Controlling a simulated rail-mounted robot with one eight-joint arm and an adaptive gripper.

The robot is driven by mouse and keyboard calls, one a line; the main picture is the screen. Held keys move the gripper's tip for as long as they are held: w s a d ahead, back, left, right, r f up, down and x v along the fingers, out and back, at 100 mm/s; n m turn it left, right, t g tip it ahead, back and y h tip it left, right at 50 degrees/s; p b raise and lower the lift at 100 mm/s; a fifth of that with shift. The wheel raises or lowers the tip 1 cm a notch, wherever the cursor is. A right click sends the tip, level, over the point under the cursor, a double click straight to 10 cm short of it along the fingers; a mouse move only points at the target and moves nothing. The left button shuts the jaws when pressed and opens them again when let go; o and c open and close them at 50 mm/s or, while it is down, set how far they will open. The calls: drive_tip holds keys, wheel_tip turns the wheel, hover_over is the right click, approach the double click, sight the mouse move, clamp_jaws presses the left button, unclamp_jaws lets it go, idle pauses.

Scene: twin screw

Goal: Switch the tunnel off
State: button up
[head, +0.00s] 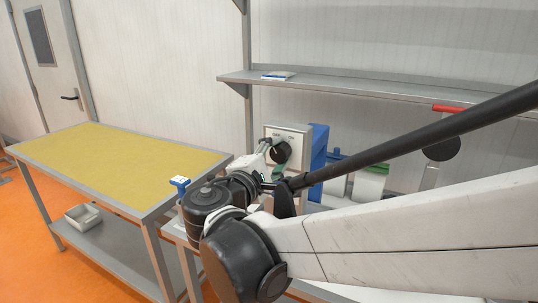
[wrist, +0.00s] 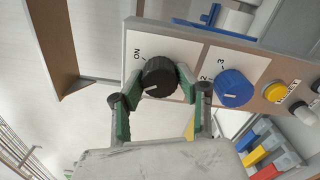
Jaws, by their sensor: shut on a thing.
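A black rotary knob (wrist: 159,77) sits on a white control panel (head: 296,134) with an ON label beside it in the wrist view. The panel and the black knob (head: 281,151) also show in the head view, partly behind my arm. My gripper (wrist: 157,86) has one green-padded finger on each side of the black knob and is shut on it. The knob's white mark is on its lower left part in the wrist view, not in line with the ON label. The side of the knob facing my gripper is partly hidden.
A blue knob (wrist: 233,88) with numbers is close beside the black one. A yellow button (wrist: 275,91) lies farther along the panel. A yellow-topped table (head: 110,165) stands at the left, and a metal shelf (head: 400,94) runs above the panel.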

drive_tip(key=o, duration=1.1)
drive_tip(key=shift+o, duration=0.2)
drive_tip(key=v, duration=1.2)
